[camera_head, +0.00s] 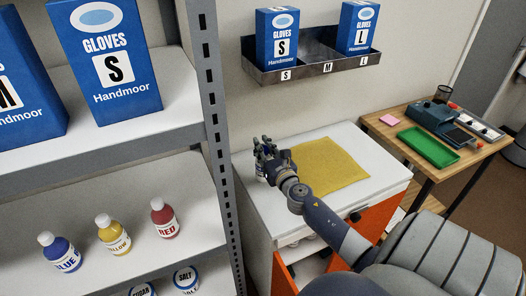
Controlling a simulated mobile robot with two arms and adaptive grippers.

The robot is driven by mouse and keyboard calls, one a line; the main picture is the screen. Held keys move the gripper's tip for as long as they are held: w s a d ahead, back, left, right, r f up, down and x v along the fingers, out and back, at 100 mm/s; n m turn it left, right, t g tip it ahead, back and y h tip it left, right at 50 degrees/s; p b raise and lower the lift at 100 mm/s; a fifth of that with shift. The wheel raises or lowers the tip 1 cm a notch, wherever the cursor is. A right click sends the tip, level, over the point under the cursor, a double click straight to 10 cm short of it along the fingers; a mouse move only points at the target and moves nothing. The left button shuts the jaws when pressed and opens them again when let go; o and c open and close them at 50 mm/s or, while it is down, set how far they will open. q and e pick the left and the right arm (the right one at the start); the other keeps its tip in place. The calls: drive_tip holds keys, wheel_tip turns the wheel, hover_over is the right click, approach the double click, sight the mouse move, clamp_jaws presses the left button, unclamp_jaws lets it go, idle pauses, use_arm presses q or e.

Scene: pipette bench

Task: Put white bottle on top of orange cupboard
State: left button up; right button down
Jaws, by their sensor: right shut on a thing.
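The orange cupboard (378,217) stands in the middle, with a white top and an orange front. Its door is open at the lower front. My right gripper (263,158) is over the left back part of the white top, to the left of a yellow cloth. It is shut on a small pale thing, which appears to be the white bottle (261,171). The fingers hide most of the bottle, and I cannot tell whether its base touches the top. My left gripper is not in view.
A yellow cloth (328,166) lies on the cupboard top. A metal shelf at left holds glove boxes (104,58) and blue, yellow and red bottles (165,218). A wall rack (318,62) holds glove boxes. A wooden table (400,122) with a green tray (428,147) stands at right.

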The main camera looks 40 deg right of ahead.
drive_tip(key=shift+f+b, duration=0.75)
drive_tip(key=shift+f, duration=0.85)
drive_tip(key=c, duration=1.3)
unclamp_jaws()
drive_tip(key=shift+c, duration=0.2)
drive_tip(key=shift+s, duration=0.1)
drive_tip(key=shift+s+a, duration=0.15)
drive_tip(key=shift+s, duration=0.15)
drive_tip(key=b+v, duration=0.1)
drive_tip(key=v, duration=1)
drive_tip(key=shift+s+b, duration=0.15)
drive_tip(key=shift+b, duration=0.2)
